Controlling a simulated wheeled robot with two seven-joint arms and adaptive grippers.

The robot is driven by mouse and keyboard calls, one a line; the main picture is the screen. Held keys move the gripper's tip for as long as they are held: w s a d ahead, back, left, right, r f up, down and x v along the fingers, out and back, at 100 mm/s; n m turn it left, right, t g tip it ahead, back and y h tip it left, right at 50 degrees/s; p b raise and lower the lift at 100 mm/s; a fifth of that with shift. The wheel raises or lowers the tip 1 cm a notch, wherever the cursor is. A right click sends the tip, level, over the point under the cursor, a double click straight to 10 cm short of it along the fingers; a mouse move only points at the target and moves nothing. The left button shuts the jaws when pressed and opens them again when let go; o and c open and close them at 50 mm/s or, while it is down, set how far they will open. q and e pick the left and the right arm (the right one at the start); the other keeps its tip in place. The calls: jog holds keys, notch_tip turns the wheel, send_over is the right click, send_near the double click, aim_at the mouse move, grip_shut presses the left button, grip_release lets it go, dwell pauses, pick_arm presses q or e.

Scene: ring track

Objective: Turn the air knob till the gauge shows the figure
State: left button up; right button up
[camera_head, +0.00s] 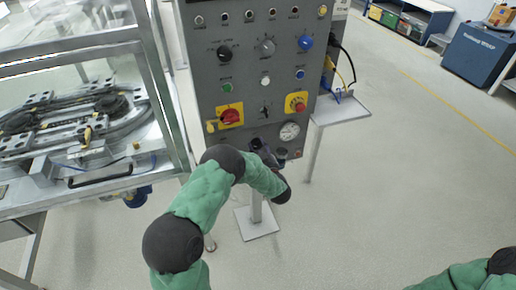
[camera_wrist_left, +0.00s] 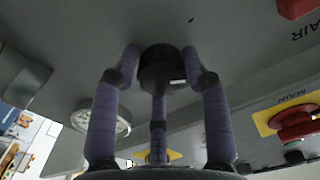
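A dark round knob (camera_wrist_left: 162,68), which I take for the air knob, shows in the left wrist view on the underside-lit grey panel. My left gripper (camera_wrist_left: 163,62) has purple fingers on both sides of it, with the tips against its rim, and a third finger below. The round white gauge (camera_wrist_left: 110,115) is beside it; the gauge also shows in the head view (camera_head: 289,131), its reading too small to tell. In the head view my left gripper (camera_head: 264,152) is at the panel's lower edge, and the knob is hard to separate from the dark fingers. My right gripper is out of view.
The grey panel (camera_head: 213,75) carries a red main switch on a yellow plate (camera_head: 229,116), a second red-and-yellow control (camera_head: 296,103) and several small knobs. A small shelf (camera_head: 342,110) with cables is at right. The ring track (camera_head: 75,122) is at left behind a frame.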

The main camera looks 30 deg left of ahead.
pick_arm(q)
jog(key=c, duration=0.4)
jog(key=shift+f, duration=0.1)
jog(key=shift+s+f, duration=0.15)
jog(key=shift+m, duration=0.3)
